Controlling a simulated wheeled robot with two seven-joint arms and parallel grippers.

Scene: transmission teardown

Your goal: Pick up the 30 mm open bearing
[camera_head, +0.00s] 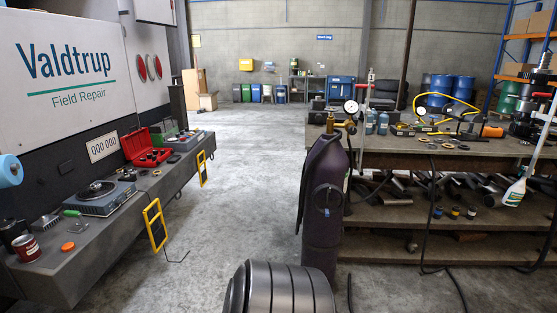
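No gripper of mine shows in the head view. Several small ring-shaped parts (447,146) lie on top of the workbench (385,152) at the right, near its front edge. More small dark round parts (127,175) lie on the truck's grey tailgate shelf (120,213) at the left. They are too small to tell which, if any, is the 30 mm open bearing.
A dark purple gas cylinder (325,210) stands before the workbench's left end. A ribbed dark metal cylinder (285,290) is at the bottom centre. A red open case (143,143) sits on the shelf. Hoses hang at the bench's front. The concrete floor between is clear.

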